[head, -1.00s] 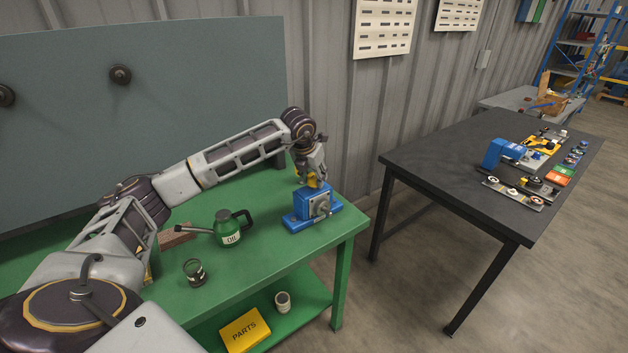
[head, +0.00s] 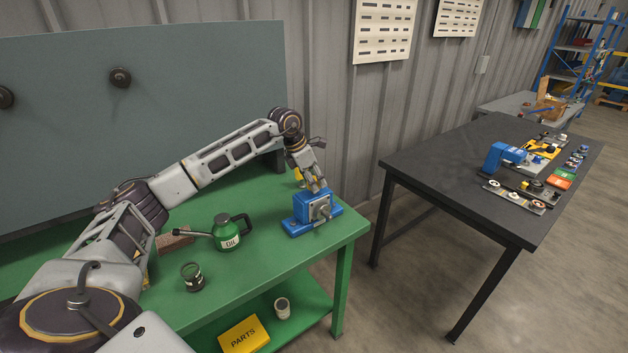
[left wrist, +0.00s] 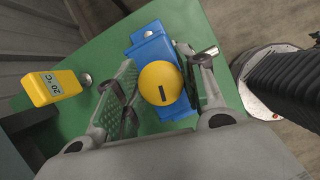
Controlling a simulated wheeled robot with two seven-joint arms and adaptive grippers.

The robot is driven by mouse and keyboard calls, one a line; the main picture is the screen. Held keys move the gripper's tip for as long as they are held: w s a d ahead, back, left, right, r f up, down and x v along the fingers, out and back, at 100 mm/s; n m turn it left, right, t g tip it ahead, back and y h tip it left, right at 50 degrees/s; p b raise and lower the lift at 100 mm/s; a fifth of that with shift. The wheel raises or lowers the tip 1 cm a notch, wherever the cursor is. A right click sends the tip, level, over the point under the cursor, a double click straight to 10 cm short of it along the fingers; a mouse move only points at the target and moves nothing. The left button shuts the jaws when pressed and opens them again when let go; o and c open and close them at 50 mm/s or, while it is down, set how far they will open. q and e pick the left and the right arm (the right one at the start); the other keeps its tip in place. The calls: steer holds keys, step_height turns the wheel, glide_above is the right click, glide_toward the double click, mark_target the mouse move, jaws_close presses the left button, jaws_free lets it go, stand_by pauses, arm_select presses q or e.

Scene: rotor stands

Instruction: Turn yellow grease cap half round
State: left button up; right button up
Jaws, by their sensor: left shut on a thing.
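The blue bearing block (head: 301,207) stands on the green bench (head: 262,262) near its right end. In the left wrist view the round yellow grease cap (left wrist: 160,83), with a dark slot mark, sits on top of the blue block (left wrist: 150,48). My left gripper (head: 317,185) points down over the block. In the left wrist view its fingers (left wrist: 162,85) lie on both sides of the cap, shut on it. In the head view the fingers hide the cap. My right gripper is not in view.
A yellow gauge (left wrist: 53,87) reading 20°C stands near the block; part of it shows behind my gripper (head: 299,176). A green oil can (head: 227,233), a dark cup (head: 193,276) and a brown block (head: 174,239) are on the bench. A black table (head: 440,165) holds several parts.

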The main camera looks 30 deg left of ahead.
arm_select(q)
steer(key=m+g+h, duration=0.1)
steer(key=m, duration=0.3)
steer(key=shift+r, duration=0.1)
steer(key=m+g+p, duration=0.1)
steer(key=m, duration=0.2)
steer(key=shift+m+h, duration=0.4)
steer(key=m+g, duration=0.2)
steer(key=m, duration=0.2)
steer(key=shift+m+g, duration=0.8)
steer(key=shift+m, duration=1.2)
steer(key=o, duration=1)
steer(key=shift+a+r, duration=0.1)
